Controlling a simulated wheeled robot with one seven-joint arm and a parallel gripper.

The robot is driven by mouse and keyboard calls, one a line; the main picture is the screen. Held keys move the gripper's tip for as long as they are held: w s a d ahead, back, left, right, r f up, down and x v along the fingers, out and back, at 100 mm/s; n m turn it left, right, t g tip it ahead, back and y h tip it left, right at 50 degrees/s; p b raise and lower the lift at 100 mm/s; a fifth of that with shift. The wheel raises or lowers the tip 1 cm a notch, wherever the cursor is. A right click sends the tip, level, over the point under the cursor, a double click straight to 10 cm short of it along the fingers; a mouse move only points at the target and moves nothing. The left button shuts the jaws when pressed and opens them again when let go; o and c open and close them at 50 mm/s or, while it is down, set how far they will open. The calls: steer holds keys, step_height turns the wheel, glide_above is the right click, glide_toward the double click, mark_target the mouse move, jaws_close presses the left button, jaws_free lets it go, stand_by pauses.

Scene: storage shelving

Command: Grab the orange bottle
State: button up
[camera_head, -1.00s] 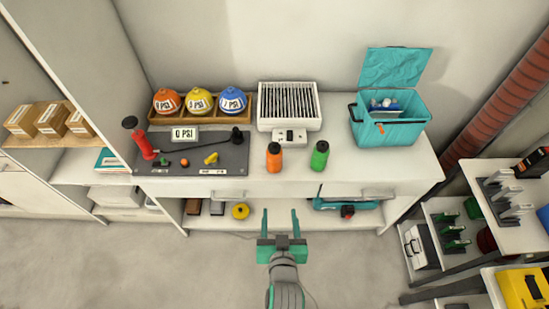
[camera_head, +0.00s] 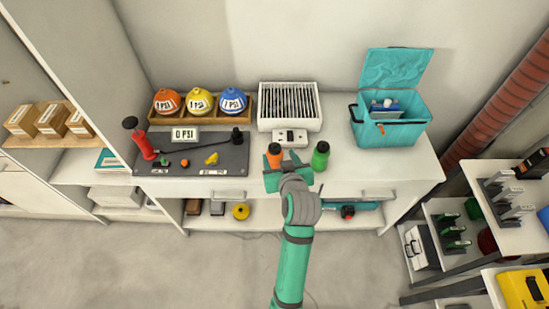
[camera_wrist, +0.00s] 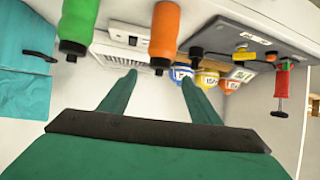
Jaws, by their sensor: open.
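The orange bottle (camera_head: 274,152) with a black cap stands upright near the front edge of the white counter. My gripper (camera_head: 282,163) is raised at the counter's front, close to the bottle, and partly covers its lower part. In the wrist view, which is upside down, the orange bottle (camera_wrist: 164,32) lines up between the two open teal fingers (camera_wrist: 158,78). Nothing is held; whether the fingers are around the bottle or just short of it I cannot tell.
A green bottle (camera_head: 320,157) stands close to the right of my gripper. Behind are a white box with an outlet (camera_head: 290,137) and a grille (camera_head: 288,106). A dark pump board (camera_head: 215,158) lies left; a teal cooler (camera_head: 390,132) stands right.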

mark_target(275, 148)
steer(key=shift+x, duration=3.55)
steer(key=c, duration=1.3)
jaws_close()
steer(key=shift+r, duration=0.2)
